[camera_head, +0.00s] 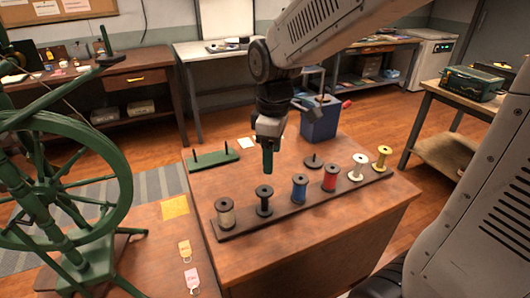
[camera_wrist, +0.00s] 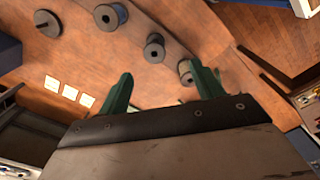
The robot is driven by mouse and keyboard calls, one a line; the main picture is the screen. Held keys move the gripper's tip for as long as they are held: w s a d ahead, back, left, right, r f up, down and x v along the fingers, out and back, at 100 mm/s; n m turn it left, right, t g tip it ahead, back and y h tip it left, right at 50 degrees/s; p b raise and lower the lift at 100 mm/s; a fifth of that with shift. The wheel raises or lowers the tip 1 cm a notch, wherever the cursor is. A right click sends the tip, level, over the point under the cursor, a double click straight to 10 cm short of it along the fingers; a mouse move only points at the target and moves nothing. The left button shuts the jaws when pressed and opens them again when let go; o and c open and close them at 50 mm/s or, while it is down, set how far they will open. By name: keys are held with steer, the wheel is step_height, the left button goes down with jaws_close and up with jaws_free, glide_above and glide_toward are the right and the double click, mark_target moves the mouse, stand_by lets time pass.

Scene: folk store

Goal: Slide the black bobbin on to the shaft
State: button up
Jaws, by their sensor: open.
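The black bobbin (camera_head: 264,202) stands upright on a peg of the long dark rack, second from the left, between a beige and a blue bobbin. In the wrist view the black bobbin (camera_wrist: 154,47) shows beyond the gap between my fingers. My gripper (camera_head: 268,162) is open and empty, pointing down above and behind the black bobbin; its green fingers also show in the wrist view (camera_wrist: 163,88). Upright pegs show on a green base (camera_head: 222,163), on a round dark base (camera_head: 314,163) and on the spinning wheel's post (camera_head: 107,47). I cannot tell which one is the shaft.
The rack (camera_head: 290,213) also holds beige (camera_head: 226,214), blue (camera_head: 299,188), red (camera_head: 330,178), white (camera_head: 358,167) and yellow (camera_head: 383,158) bobbins. A green spinning wheel (camera_head: 122,180) stands at the left.

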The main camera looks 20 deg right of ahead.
mark_target(265, 186)
steer(key=shift+n, duration=0.9)
steer(key=shift+w+a+f, duration=0.1)
steer(key=shift+w+f, duration=0.4)
steer(key=shift+f, duration=1.7)
steer(key=shift+w+a+f, duration=0.1)
steer(key=shift+w+f, duration=0.35)
steer(key=shift+f, duration=1.8)
steer(key=shift+w+a+f, duration=0.1)
steer(key=shift+w+f, duration=0.4)
steer(key=shift+f, duration=1.7)
steer(key=c, duration=0.7)
